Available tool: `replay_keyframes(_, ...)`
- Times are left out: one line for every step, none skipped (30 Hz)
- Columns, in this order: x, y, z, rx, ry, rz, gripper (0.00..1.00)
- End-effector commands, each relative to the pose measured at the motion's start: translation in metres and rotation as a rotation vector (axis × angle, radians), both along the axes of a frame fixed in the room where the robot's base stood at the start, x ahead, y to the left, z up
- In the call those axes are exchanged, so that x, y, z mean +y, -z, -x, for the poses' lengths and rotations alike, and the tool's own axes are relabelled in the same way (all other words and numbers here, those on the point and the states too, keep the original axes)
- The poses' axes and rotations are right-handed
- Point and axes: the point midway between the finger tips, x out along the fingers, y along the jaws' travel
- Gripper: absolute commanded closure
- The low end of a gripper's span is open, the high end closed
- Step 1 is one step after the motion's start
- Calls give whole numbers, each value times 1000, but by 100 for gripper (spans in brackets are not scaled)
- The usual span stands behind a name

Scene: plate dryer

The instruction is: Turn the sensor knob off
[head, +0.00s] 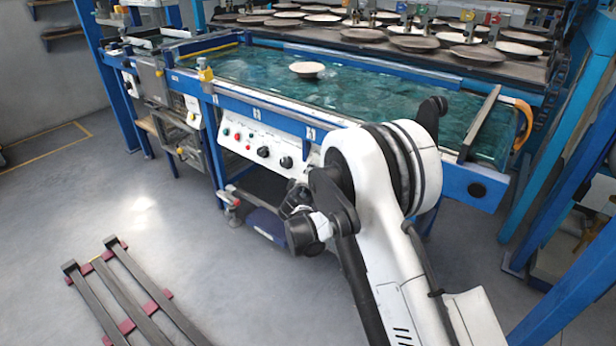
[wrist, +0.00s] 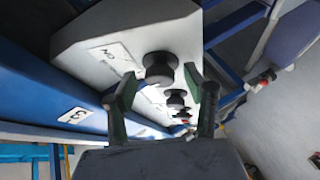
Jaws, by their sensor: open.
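The white control panel (head: 250,140) hangs on the front of the blue-framed conveyor. It carries two black knobs, a left one (head: 263,152) and a right one (head: 286,162). In the wrist view a black round knob (wrist: 160,67) stands out from the white panel face (wrist: 95,35), with a small printed label (wrist: 115,55) beside it. My gripper (wrist: 161,74) is open, one dark green finger on each side of this knob. I cannot tell whether the fingers touch it. The label is too blurred to show which knob is the sensor knob. In the head view my arm hides the gripper.
More controls (wrist: 177,97) line up behind the nearest knob. Red and green buttons (head: 238,137) sit at the panel's left. The blue conveyor rail (head: 270,115) runs just above the panel. A plate (head: 307,69) lies on the green belt. The grey floor in front is mostly clear.

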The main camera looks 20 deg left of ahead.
Motion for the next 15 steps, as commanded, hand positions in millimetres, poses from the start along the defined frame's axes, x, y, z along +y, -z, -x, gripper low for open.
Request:
replay_keyframes(0, -1, 3, 0, -1, 0, 52)
replay_keyframes(-1, -2, 6, 0, -1, 0, 52)
replay_keyframes(-1, -3, 10, 0, -1, 0, 52)
replay_keyframes(-2, -4, 14, 0, -1, 0, 52)
replay_keyframes(-3, -6, 18, 0, -1, 0, 52)
replay_keyframes(-4, -8, 25, 0, -1, 0, 52)
replay_keyframes(-5, -9, 31, 0, -1, 0, 52)
replay_keyframes(-6, -11, 37, 1, -1, 1, 52)
replay_keyframes(-7, -13, 45, 1, -1, 1, 52)
replay_keyframes(-9, -15, 50, 0, -2, 0, 52)
replay_keyframes(-10, -16, 56, 0, -2, 0, 52)
replay_keyframes(-12, -19, 64, -1, -2, -1, 52)
replay_keyframes(-13, -20, 69, -1, -2, 0, 52)
replay_keyframes(-13, -22, 74, 0, -1, 1, 52)
replay_keyframes(-15, -24, 81, 0, -1, 1, 52)
